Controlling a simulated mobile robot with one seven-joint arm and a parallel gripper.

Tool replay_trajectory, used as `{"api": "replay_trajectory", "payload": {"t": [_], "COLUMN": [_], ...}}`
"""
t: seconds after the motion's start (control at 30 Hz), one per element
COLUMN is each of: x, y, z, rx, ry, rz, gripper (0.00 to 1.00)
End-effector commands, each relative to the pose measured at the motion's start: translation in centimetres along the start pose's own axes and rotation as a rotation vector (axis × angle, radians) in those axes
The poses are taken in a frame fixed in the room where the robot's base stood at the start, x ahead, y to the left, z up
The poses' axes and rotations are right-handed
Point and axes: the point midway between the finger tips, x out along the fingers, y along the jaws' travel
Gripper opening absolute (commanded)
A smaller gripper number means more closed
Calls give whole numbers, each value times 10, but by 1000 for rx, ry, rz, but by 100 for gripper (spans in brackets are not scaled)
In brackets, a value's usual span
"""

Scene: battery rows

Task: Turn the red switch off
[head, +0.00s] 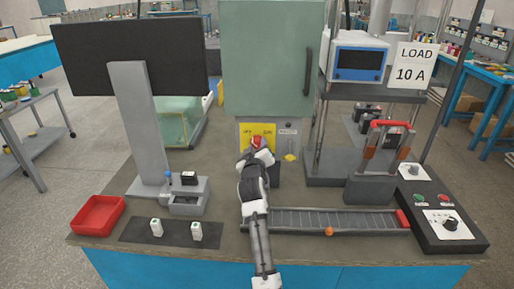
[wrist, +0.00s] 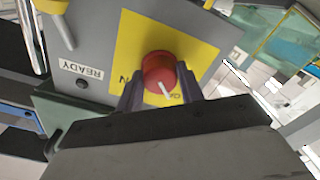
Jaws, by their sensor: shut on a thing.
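The red switch (head: 257,141) is a round knob on a yellow plate (head: 243,132), on the grey panel below the green cabinet. In the wrist view the red switch (wrist: 160,73) shows a white pointer line slanting toward the lower right, near partly hidden lettering. My gripper (head: 257,151) is at the panel, and its dark fingers (wrist: 160,92) sit on either side of the knob, shut on it. Part of the plate's lettering is hidden behind the knob and fingers.
A yellow lever (head: 290,157) and a READY label are right of the plate. A dark monitor (head: 130,55) stands left, a red tray (head: 97,215) front left. A rail (head: 325,221) and a red-handled device (head: 385,160) are on the right.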

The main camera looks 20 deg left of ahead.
Motion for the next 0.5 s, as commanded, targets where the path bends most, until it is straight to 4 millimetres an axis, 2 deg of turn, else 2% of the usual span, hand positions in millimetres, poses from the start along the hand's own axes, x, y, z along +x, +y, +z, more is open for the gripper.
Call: {"api": "replay_trajectory", "payload": {"t": [0.37, 0.4, 0.5], "x": [0, 0, 0], "y": [-1, -1, -1], "z": [1, 1, 1], "rx": [-8, -8, -8], "ry": [-2, -2, -2], "rz": [-1, -1, -1], "gripper": [15, 39, 52]}}
